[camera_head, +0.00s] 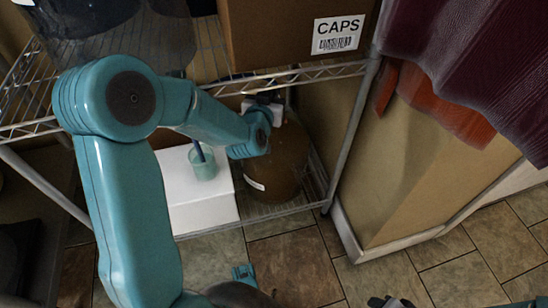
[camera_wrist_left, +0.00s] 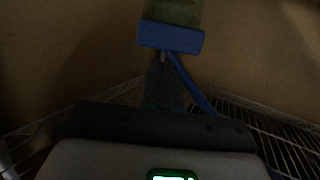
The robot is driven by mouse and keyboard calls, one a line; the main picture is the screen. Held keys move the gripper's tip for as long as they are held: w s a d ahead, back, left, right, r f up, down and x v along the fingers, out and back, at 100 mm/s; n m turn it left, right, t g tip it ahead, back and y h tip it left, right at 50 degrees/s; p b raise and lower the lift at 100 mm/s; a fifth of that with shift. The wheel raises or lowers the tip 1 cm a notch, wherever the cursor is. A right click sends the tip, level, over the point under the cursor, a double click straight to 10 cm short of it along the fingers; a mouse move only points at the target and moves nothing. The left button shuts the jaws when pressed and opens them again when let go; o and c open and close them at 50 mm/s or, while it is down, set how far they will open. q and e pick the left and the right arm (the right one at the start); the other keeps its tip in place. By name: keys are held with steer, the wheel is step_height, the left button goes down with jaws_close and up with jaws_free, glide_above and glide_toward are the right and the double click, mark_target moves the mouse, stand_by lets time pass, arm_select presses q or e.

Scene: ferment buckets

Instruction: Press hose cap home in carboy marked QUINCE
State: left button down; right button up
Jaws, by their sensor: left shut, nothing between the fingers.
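A brown carboy (camera_head: 280,160) stands on the lower wire shelf in the head view. Only a sliver of its white label (camera_head: 255,184) shows, and I cannot read it. My left arm reaches in over its top, hiding the neck. In the dim left wrist view my left gripper (camera_wrist_left: 160,66) is shut and empty. Its fingertips are just below a blue block (camera_wrist_left: 171,37), which may be the hose cap; I cannot tell whether they touch. A blue hose (camera_wrist_left: 192,82) runs down to the right from it. My right gripper is not clearly in view.
A white box (camera_head: 200,212) beside the carboy bears a pale green cup (camera_head: 203,165) with a blue stick in it. A cardboard box marked CAPS (camera_head: 270,50) is on the upper shelf. A shelf post (camera_head: 352,130) stands right of the carboy; tiled floor is in front.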

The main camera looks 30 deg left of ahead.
arm_select(q)
steer(key=shift+s+f+b, duration=0.1)
steer(key=shift+f+b, duration=0.2)
steer(key=shift+f, duration=0.7)
stand_by(1.2)
steer(key=shift+r, duration=0.3)
stand_by(0.3)
steer(key=shift+s+d+r, duration=0.2)
steer(key=shift+s+r, duration=0.2)
steer(key=shift+s, duration=0.1)
steer(key=r+p+v, duration=0.1)
steer(key=v, duration=0.6)
steer(key=shift+w, duration=0.1)
stand_by(0.6)
